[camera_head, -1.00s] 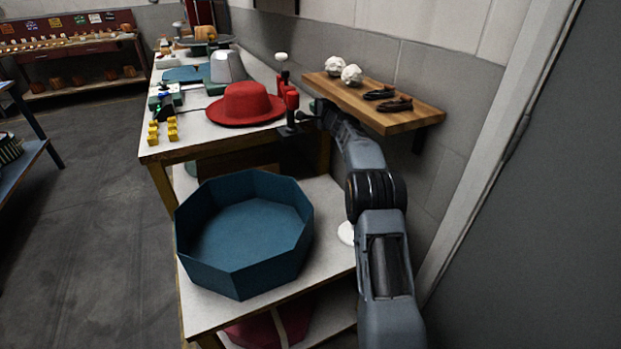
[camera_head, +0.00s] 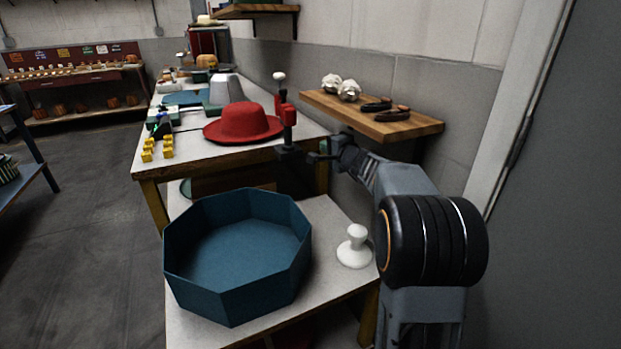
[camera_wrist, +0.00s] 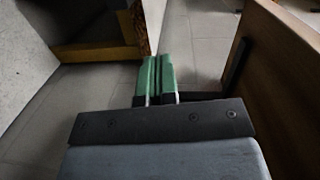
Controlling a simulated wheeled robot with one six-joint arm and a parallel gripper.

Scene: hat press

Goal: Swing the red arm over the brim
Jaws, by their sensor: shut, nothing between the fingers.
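The red hat (camera_head: 243,122) sits on the table, its wide brim facing up around the crown. Just right of the brim stands an upright red piece (camera_head: 288,116) above a dark part, with another red piece and a white knob (camera_head: 279,76) just behind it. These look like the red arm and its post; how they join is too small to tell. My gripper (camera_head: 314,156) is right of and below the red piece, near the table's right edge; contact cannot be told. In the wrist view its green fingertips (camera_wrist: 159,66) are together and empty, above the floor. Neither hat nor red arm shows there.
A wooden wall shelf (camera_head: 372,120) with white lumps and dark shoe-like items is close right of my gripper; its board also fills the wrist view's right side (camera_wrist: 270,70). A blue octagonal tray (camera_head: 238,245) and white knobbed piece (camera_head: 354,247) stand on the lower front surface.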

